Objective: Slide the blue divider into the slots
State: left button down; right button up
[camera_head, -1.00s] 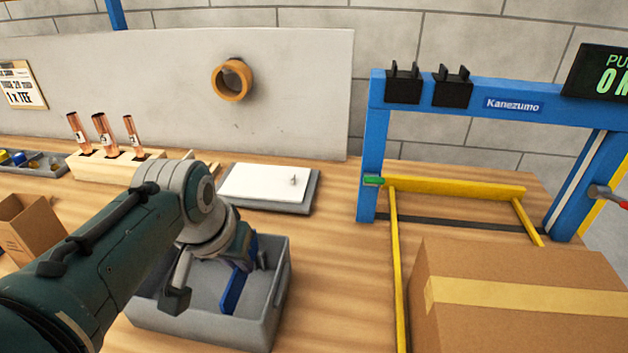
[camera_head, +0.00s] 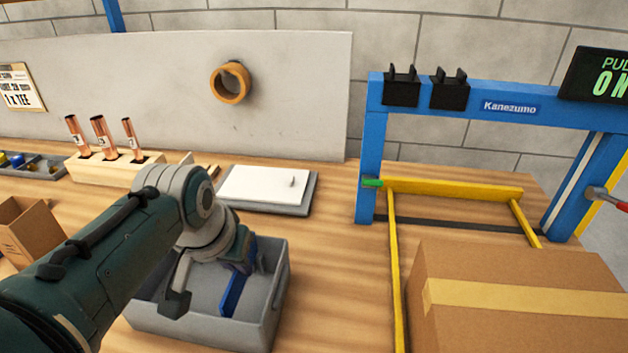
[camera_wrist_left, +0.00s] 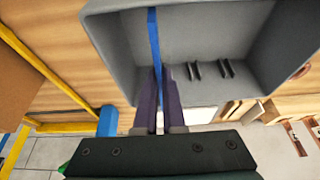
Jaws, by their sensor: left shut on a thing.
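The blue divider (camera_head: 233,292) is a thin flat plate inside the grey bin (camera_head: 277,290). My left gripper (camera_wrist_left: 158,72) is shut on the divider, which also shows in the left wrist view (camera_wrist_left: 153,35) between the two fingers. There it runs across the bin from the gripped end toward the opposite wall. Short paired ribs forming slots (camera_wrist_left: 209,69) stand on the bin's wall to the right of the gripper. Whether the divider's edges sit in any slot cannot be told; my left arm hides part of the bin in the head view. My right gripper is not in view.
A white panel on a grey base (camera_head: 268,188) lies behind the bin. A wooden block (camera_head: 112,172) with copper tubes stands behind my arm. A blue frame (camera_head: 370,160) with yellow bars and a cardboard box (camera_head: 520,320) stand right. Bare tabletop lies between.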

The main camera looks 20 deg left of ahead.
aim_at(232, 278)
pick_arm(q)
jog(key=shift+f+b, duration=2.35)
jog(key=shift+f, duration=0.7)
jog(key=c, duration=0.9)
grip_release()
jog(key=shift+r, duration=0.15)
jog(key=shift+s+r+p, duration=0.15)
jog(key=shift+r+p, duration=0.2)
jog(key=p+v, duration=0.3)
jog(key=v, duration=0.5)
jog(key=shift+s+d+r, duration=0.1)
jog(key=shift+s+r, duration=0.15)
jog(key=shift+r, duration=0.2)
